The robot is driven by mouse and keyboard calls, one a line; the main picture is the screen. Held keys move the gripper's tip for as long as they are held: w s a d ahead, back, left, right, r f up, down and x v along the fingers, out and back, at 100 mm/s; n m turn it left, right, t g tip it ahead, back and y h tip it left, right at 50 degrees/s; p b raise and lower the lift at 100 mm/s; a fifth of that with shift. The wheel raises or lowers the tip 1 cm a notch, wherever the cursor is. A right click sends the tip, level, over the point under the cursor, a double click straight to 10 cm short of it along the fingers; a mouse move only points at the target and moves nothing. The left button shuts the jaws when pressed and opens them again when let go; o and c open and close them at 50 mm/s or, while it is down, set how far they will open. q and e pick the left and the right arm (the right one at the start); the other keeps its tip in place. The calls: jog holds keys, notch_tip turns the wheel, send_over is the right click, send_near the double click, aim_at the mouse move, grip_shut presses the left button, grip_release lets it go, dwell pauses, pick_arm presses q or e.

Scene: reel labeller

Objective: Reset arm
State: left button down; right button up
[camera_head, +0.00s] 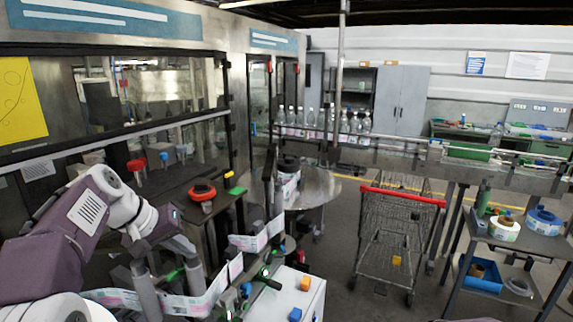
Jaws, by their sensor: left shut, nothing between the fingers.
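My left arm comes in from the left, with purple and white links. My left gripper (170,219) is dark and small in the picture, and it is shut and empty. It is over the reel labeller, close to the grey upright rollers (146,291). The printed label web (199,301) runs around these rollers, below the gripper. I cannot tell the exact height between the gripper and the rollers. My right gripper is not in view.
A white box (290,297) is at the bottom centre. A wire cart (397,230) and a side table (520,236) stand to the right. Floor shows between them.

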pick_arm(q)
jog(key=s+d+f+m+g+b, duration=0.1)
jog(key=s+d+f+g+b, duration=0.2)
jog(key=f, duration=0.5)
jog(key=s+d+f+m+b, duration=0.1)
jog(key=s+d+f+b, duration=0.1)
jog(key=s+d+f, duration=0.55)
jog(key=s+a+f+y+b, duration=0.1)
jog(key=s+a+f, duration=0.1)
jog(key=s+f, duration=0.3)
jog(key=s+a+f+g+y+b, duration=0.1)
jog(key=s+f, duration=0.5)
jog(key=f, duration=0.7)
jog(key=shift+a+m+y, duration=0.4)
jog(key=shift+a+y, duration=0.35)
jog(key=shift+y, duration=0.05)
